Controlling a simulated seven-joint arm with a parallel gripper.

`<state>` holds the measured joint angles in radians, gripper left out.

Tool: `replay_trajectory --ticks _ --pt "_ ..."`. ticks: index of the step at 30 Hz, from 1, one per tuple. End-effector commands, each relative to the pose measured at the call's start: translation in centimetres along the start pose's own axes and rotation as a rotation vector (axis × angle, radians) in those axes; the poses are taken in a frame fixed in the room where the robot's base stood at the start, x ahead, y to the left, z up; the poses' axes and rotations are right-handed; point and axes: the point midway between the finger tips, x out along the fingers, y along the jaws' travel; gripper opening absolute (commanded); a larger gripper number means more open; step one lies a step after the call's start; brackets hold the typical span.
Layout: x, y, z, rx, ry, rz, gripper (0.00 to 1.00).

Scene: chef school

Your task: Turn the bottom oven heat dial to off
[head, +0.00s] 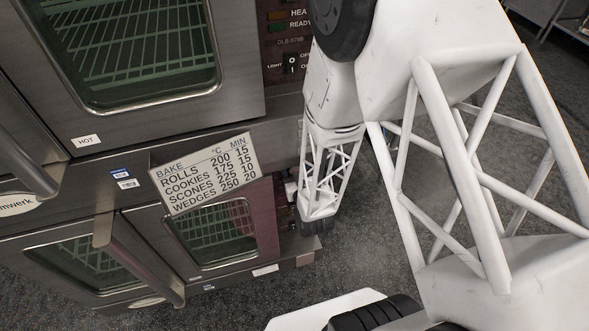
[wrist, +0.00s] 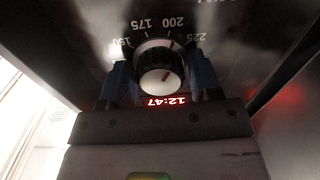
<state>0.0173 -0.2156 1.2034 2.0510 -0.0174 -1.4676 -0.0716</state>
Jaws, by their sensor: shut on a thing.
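In the head view my arm reaches down to the bottom oven's control panel, and the dial is mostly hidden there.
The bottom oven (head: 265,215) has a window and door handle. The top oven's panel carries a light switch (head: 291,64). A bake chart (head: 205,173) hangs between the ovens. A red 12:47 display (wrist: 168,101) sits beside the dial. Grey floor lies to the right.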

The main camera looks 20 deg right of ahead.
Motion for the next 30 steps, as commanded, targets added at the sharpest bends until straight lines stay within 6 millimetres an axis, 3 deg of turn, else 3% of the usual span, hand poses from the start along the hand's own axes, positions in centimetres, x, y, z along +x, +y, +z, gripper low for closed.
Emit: replay_trajectory --ticks 30 --pt "0.08 0.05 -0.06 -0.966 0.001 0.0 0.33"
